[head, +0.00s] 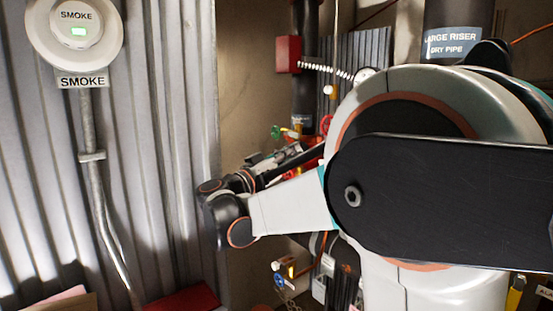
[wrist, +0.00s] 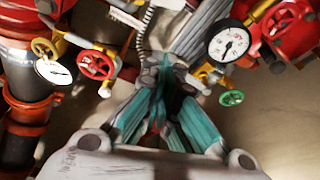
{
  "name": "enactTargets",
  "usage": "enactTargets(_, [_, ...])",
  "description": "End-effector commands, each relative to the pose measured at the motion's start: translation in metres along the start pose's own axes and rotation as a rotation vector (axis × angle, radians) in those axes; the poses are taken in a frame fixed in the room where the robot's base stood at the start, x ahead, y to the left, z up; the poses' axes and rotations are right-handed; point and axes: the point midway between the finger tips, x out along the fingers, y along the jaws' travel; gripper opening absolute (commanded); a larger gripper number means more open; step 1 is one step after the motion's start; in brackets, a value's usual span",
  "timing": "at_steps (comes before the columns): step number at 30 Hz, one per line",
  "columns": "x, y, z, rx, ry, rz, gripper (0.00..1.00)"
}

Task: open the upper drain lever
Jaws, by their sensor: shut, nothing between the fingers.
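My gripper (wrist: 164,64) points away from the wrist camera, its teal fingers drawn together at the tips with nothing between them. I cannot tell for sure which fitting is the upper drain lever. A green handle (wrist: 231,98) on a yellow-and-grey valve (wrist: 208,78) is right of the fingertips, apart from them. In the head view, a green handle (head: 276,131) with yellow parts shows beyond my gripper, which is partly hidden by my arm.
A pressure gauge (wrist: 228,44) and red pipework (wrist: 285,30) are at the upper right. A dark pipe with an orange coupling (wrist: 28,108) stands at left. In the head view, a corrugated wall (head: 160,130) with a smoke detector (head: 74,32) is at left. My arm hides much of the riser.

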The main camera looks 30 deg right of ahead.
Motion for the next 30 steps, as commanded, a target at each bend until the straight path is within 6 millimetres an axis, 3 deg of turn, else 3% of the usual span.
enactTargets(6, [-0.011, -0.007, 0.001, 0.004, 0.076, 0.009, 0.00])
enactTargets(19, [-0.008, -0.007, 0.000, 0.004, 0.080, 0.011, 0.00])
enactTargets(23, [0.007, -0.006, -0.001, 0.004, 0.079, 0.013, 0.00])
enactTargets(30, [0.052, -0.005, -0.006, 0.003, 0.079, 0.013, 0.00])
